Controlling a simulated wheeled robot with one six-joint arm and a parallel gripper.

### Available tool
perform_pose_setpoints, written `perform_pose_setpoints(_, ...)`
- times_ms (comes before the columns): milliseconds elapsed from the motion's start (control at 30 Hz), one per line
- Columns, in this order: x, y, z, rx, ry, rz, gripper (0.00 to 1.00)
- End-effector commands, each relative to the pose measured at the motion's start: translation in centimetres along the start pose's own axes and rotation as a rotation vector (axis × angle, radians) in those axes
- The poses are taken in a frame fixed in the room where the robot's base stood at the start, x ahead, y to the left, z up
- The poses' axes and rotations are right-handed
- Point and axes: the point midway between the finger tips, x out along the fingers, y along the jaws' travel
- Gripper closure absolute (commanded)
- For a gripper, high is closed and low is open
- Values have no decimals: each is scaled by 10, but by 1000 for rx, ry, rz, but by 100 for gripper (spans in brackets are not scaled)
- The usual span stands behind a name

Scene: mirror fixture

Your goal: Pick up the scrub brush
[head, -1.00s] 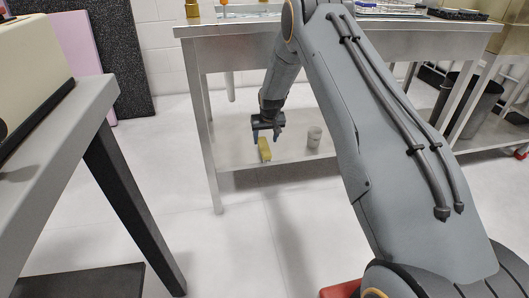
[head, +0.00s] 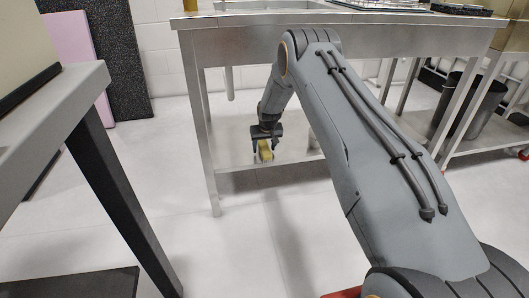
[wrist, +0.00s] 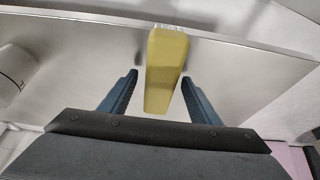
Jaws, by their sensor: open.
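The scrub brush (wrist: 164,70) has a yellow block with pale bristles at its far end in the wrist view. It lies on the lower metal shelf (wrist: 225,90) of the workbench. In the head view the brush (head: 265,150) shows just below my gripper (head: 267,152). In the wrist view my gripper (wrist: 160,95) is open, with one blue finger on each side of the brush. There is a gap between each finger and the brush. Whether the fingertips are level with the brush I cannot tell.
A pale cup (wrist: 14,70) stands on the same shelf to the left in the wrist view. The workbench top (head: 240,20) is above the shelf. A grey table (head: 75,100) stands at the left, and a dark bin (head: 470,105) at the right.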

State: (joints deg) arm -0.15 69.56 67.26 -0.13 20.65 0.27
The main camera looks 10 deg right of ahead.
Motion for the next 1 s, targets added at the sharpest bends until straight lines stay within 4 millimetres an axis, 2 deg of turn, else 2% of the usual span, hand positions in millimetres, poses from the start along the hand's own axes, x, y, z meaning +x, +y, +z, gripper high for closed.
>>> perform_pose_setpoints(133, -1, 0, 0, 0, 0, 0, 45)
perform_pose_setpoints(400, -1, 0, 0, 0, 0, 0, 90)
perform_pose_setpoints(767, -5, 0, -2, 0, 1, 0, 90)
perform_pose_setpoints(1000, -28, 0, -11, 0, 1, 0, 90)
